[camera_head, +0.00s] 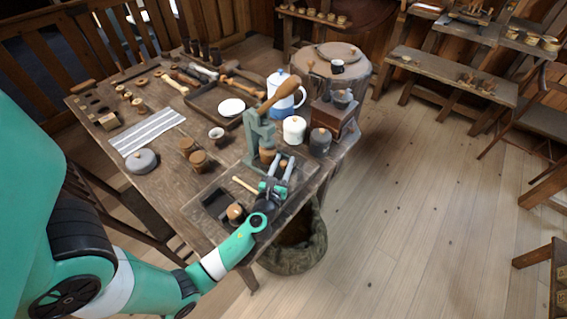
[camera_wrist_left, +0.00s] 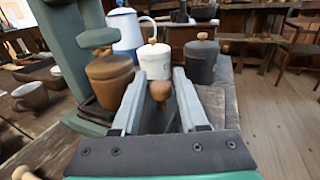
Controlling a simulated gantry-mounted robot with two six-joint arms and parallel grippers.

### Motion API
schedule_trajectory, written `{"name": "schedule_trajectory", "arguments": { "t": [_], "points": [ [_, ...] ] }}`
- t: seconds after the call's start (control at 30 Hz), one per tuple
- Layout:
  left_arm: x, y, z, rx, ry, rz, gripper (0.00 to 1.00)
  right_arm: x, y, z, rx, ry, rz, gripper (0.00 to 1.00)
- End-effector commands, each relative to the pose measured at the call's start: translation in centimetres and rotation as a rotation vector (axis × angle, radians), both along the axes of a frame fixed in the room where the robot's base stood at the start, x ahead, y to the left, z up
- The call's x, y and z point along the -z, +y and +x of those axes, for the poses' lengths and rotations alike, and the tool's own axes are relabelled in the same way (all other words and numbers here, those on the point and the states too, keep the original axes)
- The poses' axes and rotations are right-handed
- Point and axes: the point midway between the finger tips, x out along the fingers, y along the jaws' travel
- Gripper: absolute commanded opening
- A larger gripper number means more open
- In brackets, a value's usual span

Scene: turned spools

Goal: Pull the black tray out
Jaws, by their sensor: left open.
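A small black tray-like piece (camera_head: 212,202) lies near the table's front edge in the head view, beside a round wooden-topped object (camera_head: 235,212). It is partly hidden, and I cannot make it out in the left wrist view. My left gripper (camera_head: 281,164) is to the right of it, above the table's front right part. Its fingers are open, and they also show in the left wrist view (camera_wrist_left: 160,75). A round wooden knob (camera_wrist_left: 160,92) shows between the fingers, which do not visibly close on it. My right gripper is not in view.
A green-grey press (camera_head: 256,138) with a wooden handle, a white canister (camera_head: 294,130) and a dark canister (camera_head: 320,142) stand just beyond my left gripper. A dark brown tray (camera_head: 203,108) lies farther back. A sack (camera_head: 299,258) stands below the table edge.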

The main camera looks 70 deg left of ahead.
Motion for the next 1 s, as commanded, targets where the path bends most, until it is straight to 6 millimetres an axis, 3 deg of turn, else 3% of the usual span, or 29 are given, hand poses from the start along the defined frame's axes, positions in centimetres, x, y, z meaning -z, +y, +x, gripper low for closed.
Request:
{"name": "schedule_trajectory", "arguments": {
  "t": [0.03,0.27,0.3,1.0],
  "points": [
    [-0.01,-0.02,0.0,0.0,0.0,0.0,0.43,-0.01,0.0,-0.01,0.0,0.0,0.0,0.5],
    [-0.02,-0.04,0.0,0.0,-0.001,0.001,0.02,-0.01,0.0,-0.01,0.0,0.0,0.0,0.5],
    [-0.02,-0.04,0.0,0.0,-0.001,0.001,0.0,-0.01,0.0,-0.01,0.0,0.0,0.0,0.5],
    [-0.06,-0.05,0.0,0.0,-0.001,0.001,0.0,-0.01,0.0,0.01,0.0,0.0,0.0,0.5]
  ]
}}
